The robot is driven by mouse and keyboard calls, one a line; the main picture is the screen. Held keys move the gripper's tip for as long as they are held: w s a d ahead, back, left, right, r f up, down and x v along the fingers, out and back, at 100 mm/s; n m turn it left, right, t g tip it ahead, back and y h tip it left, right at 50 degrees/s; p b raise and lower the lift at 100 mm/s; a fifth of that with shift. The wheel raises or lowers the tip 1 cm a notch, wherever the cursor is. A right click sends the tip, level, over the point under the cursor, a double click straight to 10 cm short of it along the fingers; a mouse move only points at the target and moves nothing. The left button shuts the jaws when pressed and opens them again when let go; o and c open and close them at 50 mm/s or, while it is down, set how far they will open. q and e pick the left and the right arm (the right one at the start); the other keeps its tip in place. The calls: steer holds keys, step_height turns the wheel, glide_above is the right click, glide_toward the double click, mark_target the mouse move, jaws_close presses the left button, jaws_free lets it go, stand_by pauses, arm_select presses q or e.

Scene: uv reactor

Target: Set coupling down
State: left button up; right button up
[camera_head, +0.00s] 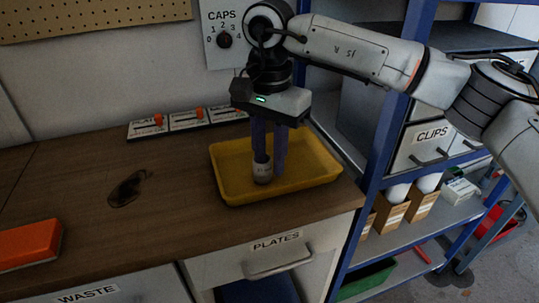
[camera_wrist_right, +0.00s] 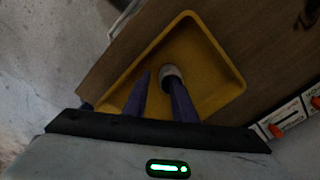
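The coupling (camera_head: 262,172), a small pale grey cylinder, stands upright in the yellow tray (camera_head: 325,172) on the bench. It also shows in the right wrist view (camera_wrist_right: 169,71), by the tip of one finger. My right gripper (camera_head: 270,160) points down over the tray with its two blue-purple fingers apart. One finger is right at the coupling and partly hides it; the other is clear of it. I cannot tell whether the near finger touches it. My left gripper is not in view.
An orange block (camera_head: 28,244) and a dark flat patch (camera_head: 128,188) lie on the bench at left. Small panels with orange switches (camera_head: 158,119) line the back wall. A blue shelf rack (camera_head: 372,185) stands right of the bench.

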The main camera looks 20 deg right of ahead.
mark_target(269, 162)
step_height(269, 162, up, 12)
steer(key=shift+r+p, duration=0.2)
steer(key=shift+p, duration=0.2)
stand_by(0.3)
